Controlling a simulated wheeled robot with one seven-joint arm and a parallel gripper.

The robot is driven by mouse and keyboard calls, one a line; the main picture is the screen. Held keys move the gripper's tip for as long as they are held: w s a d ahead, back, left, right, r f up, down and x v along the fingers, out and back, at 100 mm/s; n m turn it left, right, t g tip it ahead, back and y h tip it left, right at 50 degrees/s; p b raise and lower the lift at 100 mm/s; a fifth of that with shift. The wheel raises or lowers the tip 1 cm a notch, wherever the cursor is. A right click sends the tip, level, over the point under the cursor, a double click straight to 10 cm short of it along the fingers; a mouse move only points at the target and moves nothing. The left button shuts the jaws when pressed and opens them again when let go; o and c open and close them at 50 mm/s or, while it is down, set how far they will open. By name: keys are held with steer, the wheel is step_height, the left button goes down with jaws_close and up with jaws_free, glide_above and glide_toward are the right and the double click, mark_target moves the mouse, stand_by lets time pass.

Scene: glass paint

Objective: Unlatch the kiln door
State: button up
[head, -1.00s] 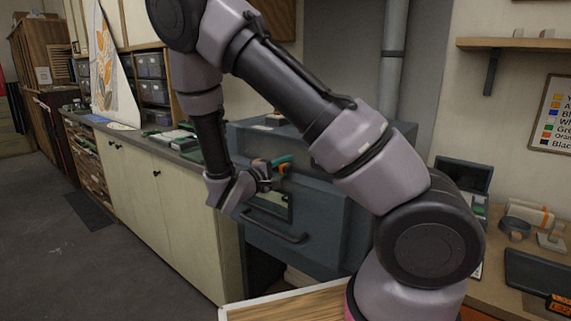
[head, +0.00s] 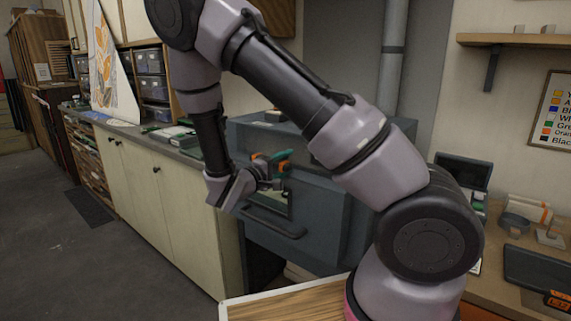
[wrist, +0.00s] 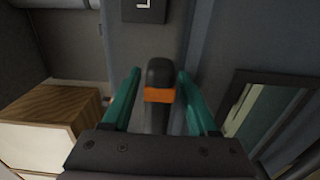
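The kiln (head: 325,215) is a blue-grey box behind my arm, with its door facing front left. The door has a small window (head: 273,203) and a dark bar handle (head: 270,225); the window also shows at the right of the wrist view (wrist: 262,112). In the wrist view, a black latch lever (wrist: 159,72) with an orange band stands upright on the kiln front. My gripper (wrist: 159,75) is open, with teal fingers on both sides of the lever and gaps between. In the head view my gripper (head: 277,165) is at the upper door, its fingertips partly hidden.
A pale cabinet with a grey countertop (head: 155,132) runs to the left of the kiln. A wooden work surface (head: 290,305) lies in front, by my base. A bench (head: 510,240) with tools stands at the right.

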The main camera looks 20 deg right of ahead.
steer(key=v, duration=1)
steer(key=shift+s+a, duration=0.2)
steer(key=shift+a, duration=0.15)
steer(key=s+d+r+m+g+y, duration=0.7)
steer(key=s+d+g, duration=0.2)
steer(key=d+g, duration=0.25)
steer(key=s+r+m+t+y, duration=0.2)
steer(key=r+t+y, duration=0.2)
steer(key=r, duration=0.4)
steer(key=s+r+m+t+y, duration=0.2)
steer(key=s+r+t+y, duration=0.1)
steer(key=r, duration=0.4)
steer(key=t+y, duration=0.1)
steer(key=y, duration=0.1)
steer(key=shift+s+a+r+y, duration=0.15)
steer(key=shift+s+r+y, duration=0.15)
steer(key=shift+r, duration=0.1)
